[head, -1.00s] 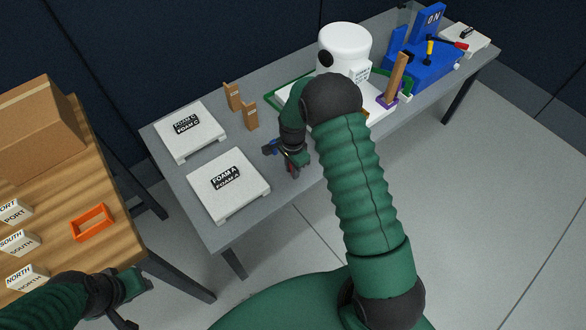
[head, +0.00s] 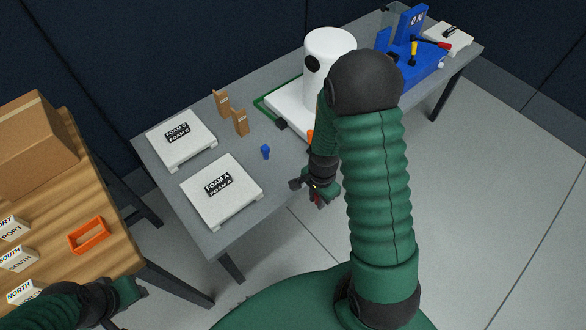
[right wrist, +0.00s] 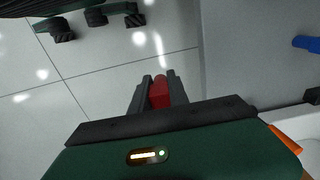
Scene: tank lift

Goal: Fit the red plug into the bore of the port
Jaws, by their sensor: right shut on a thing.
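My right gripper (head: 316,193) is shut on the red plug (right wrist: 160,92). In the right wrist view the plug sits between the two dark fingers. In the head view only a little red shows at the fingertips, off the front edge of the grey table. The white tank (head: 333,50) stands at the back of the table with a dark round opening (head: 312,64) in its side. I cannot tell whether this is the port's bore. My left gripper (head: 124,301) is at the lower left, over the wooden table's edge; its jaw gap is unclear.
A small blue piece (head: 265,152) stands on the grey table, right of the FOAM A block (head: 235,200). Two brown brackets (head: 240,122) stand behind it. An orange piece (head: 310,136) is partly hidden by my right arm. A blue fixture (head: 415,68) is farther right.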

